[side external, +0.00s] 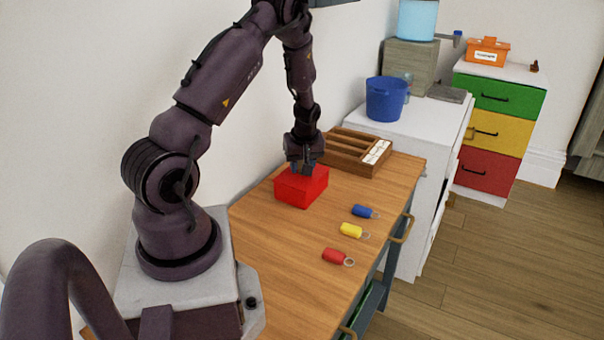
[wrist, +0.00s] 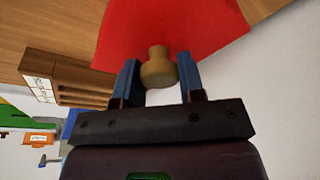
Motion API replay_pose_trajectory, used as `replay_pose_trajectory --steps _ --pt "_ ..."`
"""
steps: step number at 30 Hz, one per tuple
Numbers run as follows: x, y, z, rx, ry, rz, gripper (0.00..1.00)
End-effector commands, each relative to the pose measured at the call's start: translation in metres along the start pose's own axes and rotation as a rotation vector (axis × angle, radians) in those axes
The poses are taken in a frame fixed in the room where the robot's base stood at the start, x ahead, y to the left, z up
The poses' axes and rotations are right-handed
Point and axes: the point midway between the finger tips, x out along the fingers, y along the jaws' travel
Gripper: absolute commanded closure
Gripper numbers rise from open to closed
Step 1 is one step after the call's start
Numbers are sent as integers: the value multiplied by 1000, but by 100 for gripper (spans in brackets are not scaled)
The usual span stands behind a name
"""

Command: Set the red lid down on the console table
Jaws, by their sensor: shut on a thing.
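The red lid (wrist: 170,25) fills the top of the wrist view, with a brass-coloured knob (wrist: 158,70) between my blue fingertips. My gripper (side external: 306,168) points down and is shut on the lid by this knob. In the side view the red lid shows as the top of a red box shape (side external: 301,190) at the wall side of the wooden console table (side external: 285,260). I cannot tell whether the lid is seated on a box or slightly above it. My fingers hide part of the top.
Blue (side external: 364,211), yellow (side external: 353,230) and red (side external: 337,257) key tags lie along the table's front side. A wooden compartment tray (side external: 345,150) stands behind the red shape. A blue bucket (side external: 386,98) is on the white cabinet beyond. The table's near left part is bare.

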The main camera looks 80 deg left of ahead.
Motion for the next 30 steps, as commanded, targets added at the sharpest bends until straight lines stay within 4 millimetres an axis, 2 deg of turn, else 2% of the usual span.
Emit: replay_pose_trajectory --steps 8,14,22,24,30 --pt "-7 0 -2 0 1 1 91" --pt "-36 -1 -8 0 2 3 91" --pt "-105 -34 16 2 1 7 91" --pt "-115 -48 31 3 -2 5 91" --pt "-140 -73 55 3 -1 5 91"
